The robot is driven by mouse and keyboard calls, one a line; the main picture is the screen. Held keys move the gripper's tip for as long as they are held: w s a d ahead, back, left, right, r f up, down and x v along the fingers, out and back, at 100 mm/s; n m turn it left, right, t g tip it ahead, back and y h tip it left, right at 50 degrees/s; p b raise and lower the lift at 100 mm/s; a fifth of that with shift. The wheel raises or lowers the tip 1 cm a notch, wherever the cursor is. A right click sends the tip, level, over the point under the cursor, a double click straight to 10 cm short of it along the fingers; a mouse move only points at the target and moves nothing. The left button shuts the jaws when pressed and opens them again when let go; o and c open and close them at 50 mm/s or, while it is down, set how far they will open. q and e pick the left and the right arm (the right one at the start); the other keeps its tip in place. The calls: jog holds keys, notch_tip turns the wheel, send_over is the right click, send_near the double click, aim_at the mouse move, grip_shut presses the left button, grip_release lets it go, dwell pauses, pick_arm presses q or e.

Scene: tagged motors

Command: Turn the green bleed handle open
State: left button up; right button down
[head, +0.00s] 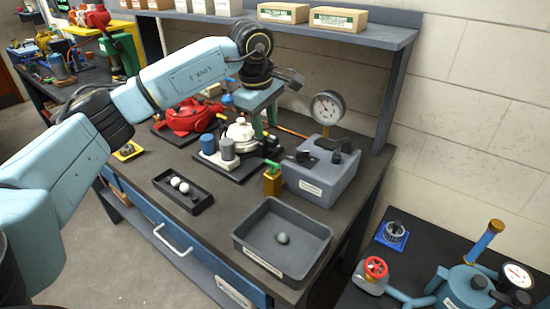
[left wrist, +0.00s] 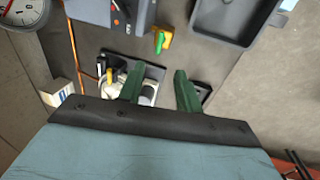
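The green bleed handle (head: 272,166) sits on a small brass block (head: 272,184) at the left side of the grey gauge box (head: 322,180). In the left wrist view the green handle (left wrist: 159,42) shows beyond the fingertips, with the yellow block (left wrist: 166,36) beside it. My left gripper (head: 264,122) hangs above the bench, behind the handle and apart from it. In the left wrist view its two green fingers (left wrist: 159,72) stand apart with nothing gripped between them. My right gripper is not in view.
A round gauge (head: 328,107) rises from the grey box. A white-topped motor (head: 239,134) stands below my left gripper. A red motor (head: 188,117) is farther left. A grey tray (head: 305,215) and a black tray (head: 203,202) lie in front. Bench surface between the trays is clear.

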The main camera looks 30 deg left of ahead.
aim_at(273, 163)
pick_arm(q)
jog(key=f, duration=0.4)
jog(key=w+f, duration=0.1)
jog(key=f, duration=0.3)
jog(key=w+f, duration=0.1)
jog(key=f, duration=0.3)
jog(key=shift+w+d+f, duration=0.15)
jog(key=shift+f, duration=0.15)
grip_shut()
